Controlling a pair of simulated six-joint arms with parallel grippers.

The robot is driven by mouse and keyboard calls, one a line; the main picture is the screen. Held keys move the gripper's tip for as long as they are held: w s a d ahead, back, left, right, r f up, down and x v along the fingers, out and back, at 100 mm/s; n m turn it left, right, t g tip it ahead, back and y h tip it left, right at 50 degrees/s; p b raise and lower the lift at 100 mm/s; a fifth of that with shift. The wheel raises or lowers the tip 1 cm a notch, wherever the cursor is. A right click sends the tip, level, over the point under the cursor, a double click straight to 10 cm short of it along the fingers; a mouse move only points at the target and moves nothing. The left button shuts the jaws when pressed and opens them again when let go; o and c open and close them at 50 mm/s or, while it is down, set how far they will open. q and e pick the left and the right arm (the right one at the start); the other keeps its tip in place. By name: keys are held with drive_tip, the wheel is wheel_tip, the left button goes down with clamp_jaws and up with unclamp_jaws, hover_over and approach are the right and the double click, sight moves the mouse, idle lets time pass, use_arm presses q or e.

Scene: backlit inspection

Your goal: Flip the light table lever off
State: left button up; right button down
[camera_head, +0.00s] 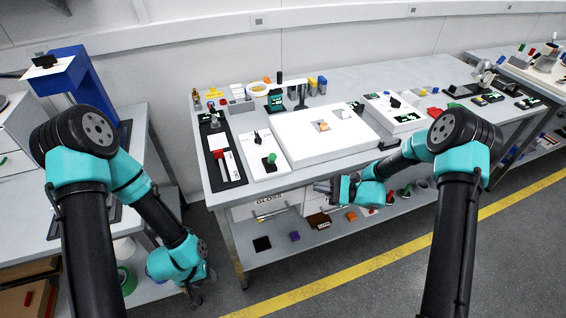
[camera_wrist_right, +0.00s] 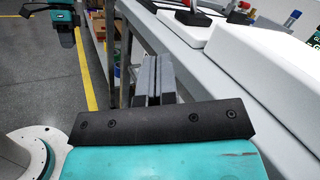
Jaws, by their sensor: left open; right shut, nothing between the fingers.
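The light table (camera_head: 300,148) is a large white slab on the bench in the head view. Its near white side also shows at the right of the right wrist view (camera_wrist_right: 285,85). Beside it on the left stands a white box with a small black lever (camera_head: 257,136) and a green knob (camera_head: 270,158). A white box on its right carries another black lever (camera_head: 394,102). I cannot tell which lever belongs to the light table. My right gripper (camera_head: 322,187) is shut and empty, in front of the bench's front edge. My left gripper (camera_head: 196,297) is open, low and away from the bench.
A black-edged panel with a red part (camera_head: 218,154) lies at the bench's left end. Small jars and blocks line the back. The lower shelf (camera_head: 290,236) holds several coloured blocks. A blue stand (camera_head: 85,85) rises on the left table. Floor in front is clear.

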drive_tip(key=shift+t+y, duration=0.7)
drive_tip(key=w+r, duration=0.1)
drive_tip(key=w+d+r, duration=0.1)
drive_tip(key=r, duration=0.1)
drive_tip(key=shift+w+d, duration=0.15)
drive_tip(key=shift+w, duration=0.1)
approach(271, 160)
drive_tip(key=w+a, duration=0.2)
drive_tip(key=a, duration=0.1)
drive_tip(key=w+a, duration=0.1)
drive_tip(key=a, duration=0.1)
drive_tip(key=shift+w+a+r, duration=0.1)
drive_tip(key=shift+a+r, duration=0.15)
drive_tip(key=shift+d, duration=0.1)
